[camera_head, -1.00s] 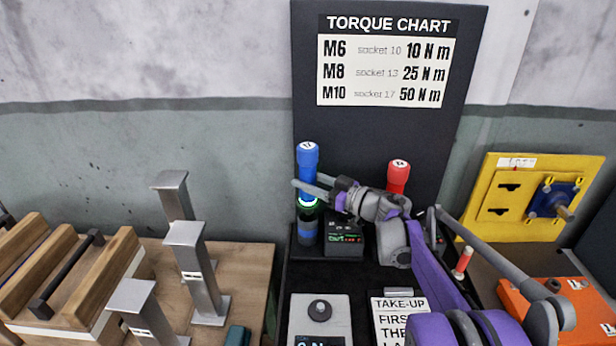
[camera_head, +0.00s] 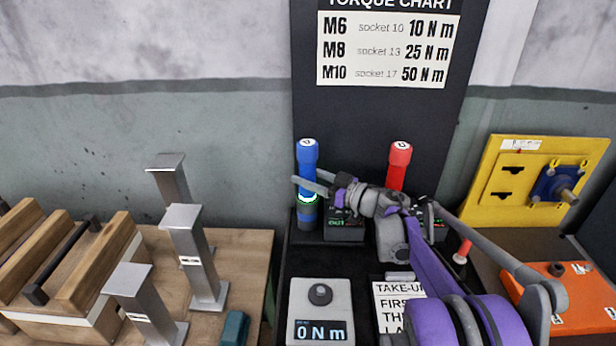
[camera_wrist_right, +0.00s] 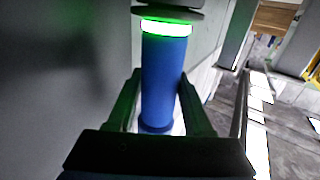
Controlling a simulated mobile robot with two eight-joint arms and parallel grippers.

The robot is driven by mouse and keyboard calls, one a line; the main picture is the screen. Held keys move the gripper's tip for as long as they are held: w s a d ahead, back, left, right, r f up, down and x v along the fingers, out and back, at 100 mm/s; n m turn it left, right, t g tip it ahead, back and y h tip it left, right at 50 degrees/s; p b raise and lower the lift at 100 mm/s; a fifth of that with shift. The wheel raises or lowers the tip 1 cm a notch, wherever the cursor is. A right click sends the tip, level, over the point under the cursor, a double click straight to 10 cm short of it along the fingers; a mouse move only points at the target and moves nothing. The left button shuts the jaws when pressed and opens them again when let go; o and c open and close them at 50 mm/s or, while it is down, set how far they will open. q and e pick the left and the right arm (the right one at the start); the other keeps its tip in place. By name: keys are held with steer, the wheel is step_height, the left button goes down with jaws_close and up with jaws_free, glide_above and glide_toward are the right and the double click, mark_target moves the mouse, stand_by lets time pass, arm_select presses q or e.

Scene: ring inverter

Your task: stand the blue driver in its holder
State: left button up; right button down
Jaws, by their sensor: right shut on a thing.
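The blue driver (camera_head: 308,153) is upright, with a lit green-white ring near its lower end. Its holder, a dark cup with a blue band (camera_head: 306,222), is directly below. The driver's lower end is at the cup's mouth; I cannot tell whether it is fully seated. My right gripper (camera_head: 308,184) is shut around the driver's body just above the ring. In the right wrist view the blue driver (camera_wrist_right: 163,85) sits between both fingers, with the glowing ring beyond them. My left gripper is not in view.
A red driver (camera_head: 399,165) stands to the right. A small display box (camera_head: 343,229) is beside the blue holder. A torque tester (camera_head: 320,322) reading 0 N m lies in front. Metal posts (camera_head: 193,256) and a wooden rack (camera_head: 75,268) are on the left, a yellow panel (camera_head: 498,208) on the right.

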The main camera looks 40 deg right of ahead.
steer(key=shift+f, duration=0.1)
steer(key=shift+c, duration=1.1)
jaws_free()
steer(key=shift+s, duration=0.1)
steer(key=v, duration=1)
steer(key=shift+s+d, duration=0.15)
steer(key=shift+s, duration=0.1)
